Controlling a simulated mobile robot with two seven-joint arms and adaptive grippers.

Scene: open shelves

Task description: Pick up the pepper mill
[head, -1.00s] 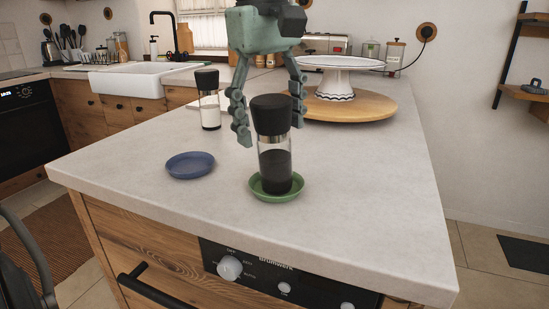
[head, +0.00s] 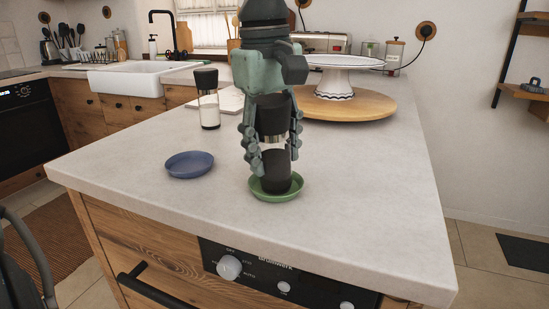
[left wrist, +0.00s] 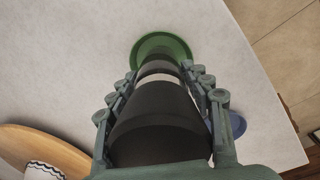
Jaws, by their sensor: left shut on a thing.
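The pepper mill (head: 276,172) has a black top, a clear glass body and dark contents. It stands upright on a small green dish (head: 281,196) near the counter's front edge. My left gripper (head: 271,160) comes down from above, with its fingers on both sides of the mill, shut on it. In the left wrist view the mill's black top (left wrist: 158,127) lies between the two fingers, and the green dish (left wrist: 178,44) shows beyond it. A similar mill with white contents (head: 208,106) stands behind to the left. My right gripper is not in view.
A blue dish (head: 189,165) lies left of the green one. Behind right, a round wooden board (head: 372,106) carries a white cake stand (head: 335,82). A pale board (head: 230,98) lies behind the gripper. The counter's right front is clear.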

